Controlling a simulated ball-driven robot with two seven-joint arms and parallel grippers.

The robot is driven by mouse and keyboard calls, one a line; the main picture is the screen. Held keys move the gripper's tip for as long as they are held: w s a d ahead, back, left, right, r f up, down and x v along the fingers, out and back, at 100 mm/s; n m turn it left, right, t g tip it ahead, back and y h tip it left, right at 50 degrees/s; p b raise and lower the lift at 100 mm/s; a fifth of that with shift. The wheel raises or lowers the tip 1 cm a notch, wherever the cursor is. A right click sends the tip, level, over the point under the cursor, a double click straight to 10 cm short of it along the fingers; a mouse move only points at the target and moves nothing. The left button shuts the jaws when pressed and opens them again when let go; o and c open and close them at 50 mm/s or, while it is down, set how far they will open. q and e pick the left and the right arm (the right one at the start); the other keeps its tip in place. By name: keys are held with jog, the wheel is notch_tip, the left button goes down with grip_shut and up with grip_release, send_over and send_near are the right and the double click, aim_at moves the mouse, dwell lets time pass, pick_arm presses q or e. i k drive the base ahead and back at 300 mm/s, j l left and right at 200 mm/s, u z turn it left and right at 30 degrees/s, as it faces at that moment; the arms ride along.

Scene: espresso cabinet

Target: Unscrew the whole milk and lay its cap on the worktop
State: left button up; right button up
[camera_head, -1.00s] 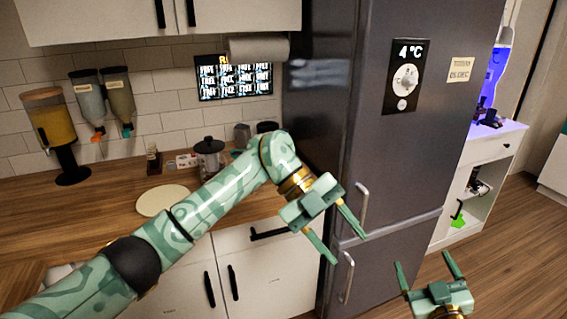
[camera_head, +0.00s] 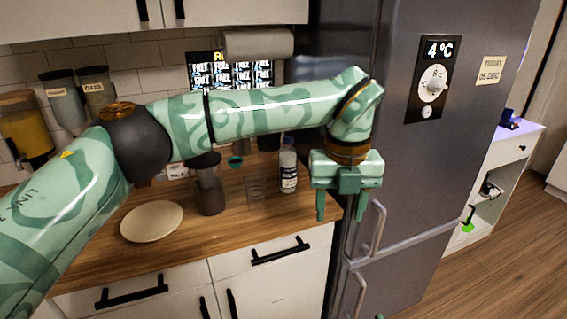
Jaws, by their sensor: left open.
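My left forearm crosses above the bottle and hides part of the back wall. Of my right gripper, only a tiny green tip seems to show at the bottom edge.
A clear glass (camera_head: 256,188), a dark-lidded jar (camera_head: 209,187) and a pale round plate (camera_head: 152,221) stand left of the bottle. The grey fridge (camera_head: 430,170) rises just right of my left gripper. The front strip of the worktop is bare.

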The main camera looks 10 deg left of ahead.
aim_at(288, 155)
jog(key=i+j, duration=0.3)
jog(key=i, duration=0.15)
jog(key=i+j, duration=0.3)
jog(key=i, duration=0.2)
jog(key=i+j, duration=0.25)
jog(key=i, duration=0.2)
